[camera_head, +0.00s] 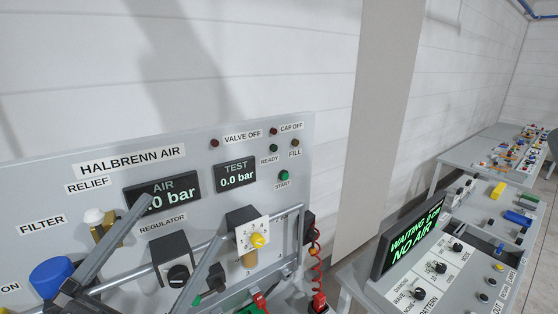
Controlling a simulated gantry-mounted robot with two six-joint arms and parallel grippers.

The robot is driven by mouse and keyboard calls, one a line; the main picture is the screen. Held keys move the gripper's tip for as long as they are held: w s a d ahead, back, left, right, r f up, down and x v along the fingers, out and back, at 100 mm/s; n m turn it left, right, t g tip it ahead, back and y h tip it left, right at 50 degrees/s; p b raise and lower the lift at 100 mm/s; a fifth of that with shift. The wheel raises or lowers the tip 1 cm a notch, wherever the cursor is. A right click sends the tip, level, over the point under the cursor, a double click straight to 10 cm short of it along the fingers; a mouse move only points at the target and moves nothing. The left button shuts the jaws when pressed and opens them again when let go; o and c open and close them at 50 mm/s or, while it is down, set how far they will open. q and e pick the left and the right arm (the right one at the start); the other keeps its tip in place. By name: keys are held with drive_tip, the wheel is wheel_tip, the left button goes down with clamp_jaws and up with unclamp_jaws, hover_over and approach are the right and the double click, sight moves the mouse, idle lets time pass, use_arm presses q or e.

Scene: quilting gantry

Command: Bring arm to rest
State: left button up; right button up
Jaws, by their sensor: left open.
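My left gripper (186,221) shows low at the left as two grey fingers, spread apart with nothing seen between them. They stand in front of the grey air panel (290,145) labelled HALBRENN AIR. One finger covers part of the AIR display (180,189). The other passes in front of the regulator area. Whether either finger touches the panel I cannot tell. The rest of the left arm is outside the picture. My right gripper is not seen.
A control desk with a lit green screen (412,239) stands at right. Another table is farther back.

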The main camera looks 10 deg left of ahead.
use_arm(q)
drive_tip(key=s+a+r+n+t+y+p, duration=0.1)
drive_tip(key=r+n+y+p, duration=0.1)
drive_tip(key=r+p, duration=0.5)
drive_tip(key=s+a+r+n+t+y+p, duration=0.1)
drive_tip(key=r+n+p, duration=0.4)
drive_tip(key=r, duration=1.1)
drive_tip(key=s+r+n+t+y+p, duration=0.3)
drive_tip(key=r+n+p, duration=0.1)
drive_tip(key=r+p, duration=0.6)
drive_tip(key=shift+s+a+r+y, duration=0.15)
drive_tip(key=shift+a+r+y, duration=0.2)
drive_tip(key=shift+r, duration=0.55)
